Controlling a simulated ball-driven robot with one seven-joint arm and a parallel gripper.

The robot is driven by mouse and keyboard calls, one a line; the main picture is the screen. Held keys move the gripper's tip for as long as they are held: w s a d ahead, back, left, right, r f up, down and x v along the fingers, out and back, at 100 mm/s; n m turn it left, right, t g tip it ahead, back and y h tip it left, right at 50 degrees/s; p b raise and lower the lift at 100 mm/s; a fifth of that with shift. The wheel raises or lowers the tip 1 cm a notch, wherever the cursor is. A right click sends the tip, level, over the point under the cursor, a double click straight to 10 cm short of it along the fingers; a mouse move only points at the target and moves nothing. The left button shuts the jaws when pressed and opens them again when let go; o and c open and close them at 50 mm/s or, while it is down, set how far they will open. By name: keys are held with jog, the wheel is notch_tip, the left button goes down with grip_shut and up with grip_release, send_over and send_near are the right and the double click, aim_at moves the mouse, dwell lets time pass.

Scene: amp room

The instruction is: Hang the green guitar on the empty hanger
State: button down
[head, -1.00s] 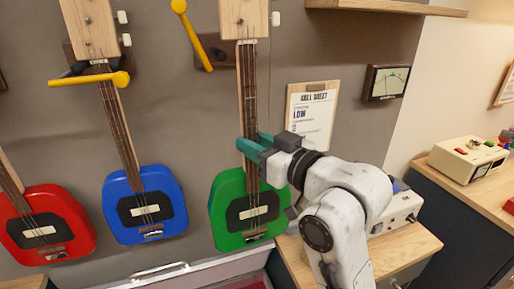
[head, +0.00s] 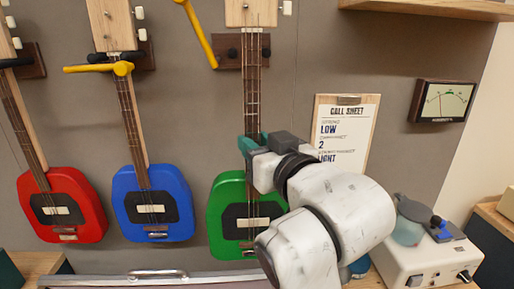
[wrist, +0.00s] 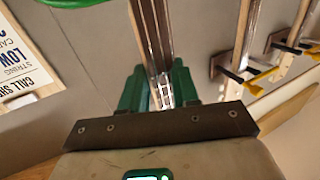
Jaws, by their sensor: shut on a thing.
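The green guitar (head: 226,196) hangs upright in my gripper, at the right of the row. My gripper (head: 252,146) is shut on its neck (head: 252,95), just above the body. In the wrist view, the green fingers (wrist: 157,92) lie on both sides of the neck (wrist: 151,35). The empty hanger (head: 226,52) is a dark wooden block with black pegs and a raised yellow bar (head: 200,35). The neck crosses in front of this block, below the headstock (head: 250,12). I cannot tell whether the neck touches it. My arm covers the guitar's lower right.
A blue guitar (head: 180,183) hangs to the left with a yellow bar (head: 98,68) across its neck. A red guitar (head: 88,190) hangs farther left. The call sheet (head: 343,135) and meter (head: 441,101) are on the wall at right. A white device (head: 425,262) stands below.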

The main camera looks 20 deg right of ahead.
jog(key=shift+w+r, duration=0.1)
jog(key=shift+r, duration=0.1)
jog(key=shift+w+d+b, duration=0.2)
jog(key=shift+w+d, duration=0.05)
jog(key=shift+w, duration=0.45)
jog(key=shift+w+d+b, duration=0.25)
jog(key=shift+w+d, duration=0.05)
jog(key=shift+w, duration=0.45)
jog(key=shift+w+d+b, duration=0.2)
jog(key=shift+w+d, duration=0.05)
jog(key=shift+w, duration=0.45)
jog(key=shift+w+d, duration=0.25)
jog(key=shift+w, duration=0.55)
jog(key=shift+w+d, duration=0.25)
jog(key=shift+w, duration=0.5)
jog(key=shift+w+d, duration=0.25)
jog(key=shift+w, duration=0.55)
jog(key=shift+p, duration=0.85)
jog(key=shift+f+b, duration=0.75)
jog(key=shift+f, duration=0.6)
